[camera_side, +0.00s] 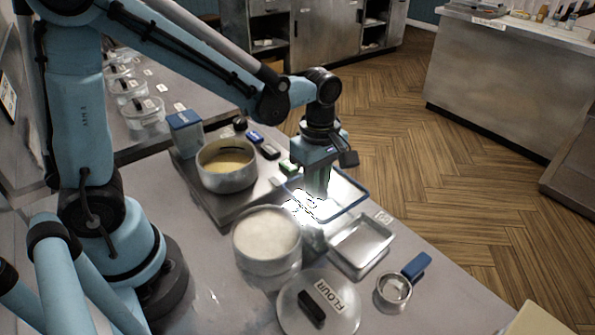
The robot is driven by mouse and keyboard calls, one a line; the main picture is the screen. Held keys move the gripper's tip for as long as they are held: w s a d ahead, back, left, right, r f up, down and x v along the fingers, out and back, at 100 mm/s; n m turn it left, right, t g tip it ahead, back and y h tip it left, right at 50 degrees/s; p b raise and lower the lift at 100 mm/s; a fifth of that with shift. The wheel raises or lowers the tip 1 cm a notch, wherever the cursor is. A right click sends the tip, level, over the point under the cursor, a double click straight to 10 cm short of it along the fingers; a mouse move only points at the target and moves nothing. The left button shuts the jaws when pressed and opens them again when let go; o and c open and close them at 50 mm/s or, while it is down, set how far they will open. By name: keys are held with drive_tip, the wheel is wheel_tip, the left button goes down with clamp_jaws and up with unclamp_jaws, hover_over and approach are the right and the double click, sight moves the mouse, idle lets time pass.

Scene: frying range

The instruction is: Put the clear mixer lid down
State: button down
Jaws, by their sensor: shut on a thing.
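The clear mixer lid (351,209) shows as a see-through square with a blue rim near the middle of the counter. My gripper (316,192) points down inside the rim's outline and is shut on the lid; the exact grip point is lost in glare. The lid is at the counter's far edge, behind the small metal tray. I cannot tell whether it touches the surface beneath it.
A flour pot (268,236), a clear lid labelled FLOUR (340,316), a metal tray (361,243) and a blue-handled scoop (394,287) crowd the near counter. A pot of yellow liquid (227,166) and a blue box (186,133) stand left of my gripper.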

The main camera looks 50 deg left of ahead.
drive_tip(key=shift+f, duration=1.85)
drive_tip(key=shift+f, duration=0.15)
drive_tip(key=c, duration=1.1)
unclamp_jaws()
wheel_tip(320, 180, up, 12)
drive_tip(key=shift+r, duration=0.2)
drive_tip(key=shift+s+a+r+m, duration=0.1)
drive_tip(key=shift+s+a+m, duration=0.1)
drive_tip(key=shift+m, duration=0.2)
drive_tip(key=s+a+m+t, duration=0.4)
drive_tip(key=m+t, duration=0.3)
drive_tip(key=m, duration=1)
drive_tip(key=shift+s+a, duration=0.3)
drive_tip(key=shift+s, duration=0.3)
